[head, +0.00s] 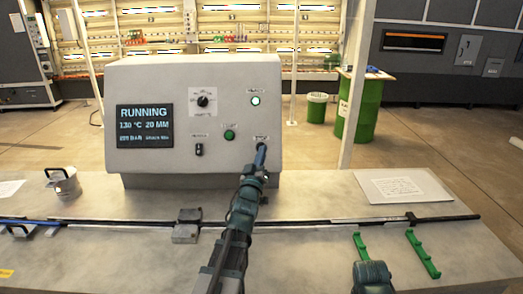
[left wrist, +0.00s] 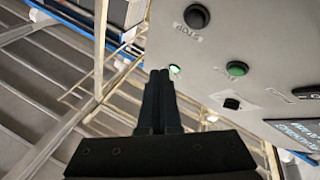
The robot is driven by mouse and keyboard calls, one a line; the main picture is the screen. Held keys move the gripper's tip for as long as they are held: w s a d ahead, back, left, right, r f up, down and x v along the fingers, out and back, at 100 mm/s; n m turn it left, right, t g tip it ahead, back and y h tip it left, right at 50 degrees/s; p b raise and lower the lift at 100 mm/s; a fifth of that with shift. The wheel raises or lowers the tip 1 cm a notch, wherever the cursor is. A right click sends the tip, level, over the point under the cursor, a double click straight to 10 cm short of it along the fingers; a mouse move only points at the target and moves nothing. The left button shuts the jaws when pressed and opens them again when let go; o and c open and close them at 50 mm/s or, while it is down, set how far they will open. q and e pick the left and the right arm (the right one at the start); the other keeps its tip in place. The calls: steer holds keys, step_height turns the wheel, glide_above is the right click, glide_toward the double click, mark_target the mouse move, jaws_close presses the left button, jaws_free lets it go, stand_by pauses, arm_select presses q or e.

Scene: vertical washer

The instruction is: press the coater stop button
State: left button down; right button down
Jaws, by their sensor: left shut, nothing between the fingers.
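The grey control box (head: 220,75) stands on the bench with its display (head: 145,125) reading RUNNING. The black stop button, labelled STOP, shows in the left wrist view (left wrist: 197,17) at the top; in the head view my left gripper hides it. My left gripper (head: 261,153) is shut and empty, its tips in front of the box's lower right face. In the left wrist view the fingertips (left wrist: 158,72) appear below and left of the stop button, beside a lit lamp (left wrist: 174,69). I cannot tell whether they touch the box.
A green button (head: 229,135), a dial (head: 203,100) and a black switch (head: 199,149) are on the same face. Green brackets (head: 423,253) lie at right.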

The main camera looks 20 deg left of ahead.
arm_select(q)
steer(key=w+a+f+b, duration=0.3)
steer(key=w, duration=0.3)
steer(key=shift+f, duration=0.2)
steer(key=shift+w, duration=0.15)
stand_by(1.8)
steer(key=shift+w+a+f, duration=0.15)
steer(key=shift+w, duration=0.1)
steer(key=shift+w+a+f+b, duration=0.2)
steer(key=shift+w+f+b, duration=0.05)
steer(key=shift+w+b, duration=0.25)
stand_by(0.8)
steer(key=shift+s, duration=0.1)
steer(key=shift+s+d+r+p, duration=0.2)
steer(key=shift+s+p, duration=0.05)
steer(key=shift+s, duration=0.15)
steer(key=shift+s+d+r+p, duration=0.2)
steer(key=shift+s, duration=0.15)
steer(key=shift+s+d+r+p, duration=0.3)
steer(key=shift+s+r+p, duration=0.05)
steer(key=shift+s, duration=0.3)
steer(key=shift+s+d+r+p, duration=0.35)
steer(key=shift+s+r+p, duration=0.05)
steer(key=shift+s, duration=0.3)
steer(key=shift+s+d+r+p, duration=0.3)
steer(key=shift+s+r+p, duration=0.05)
steer(key=shift+s, duration=0.3)
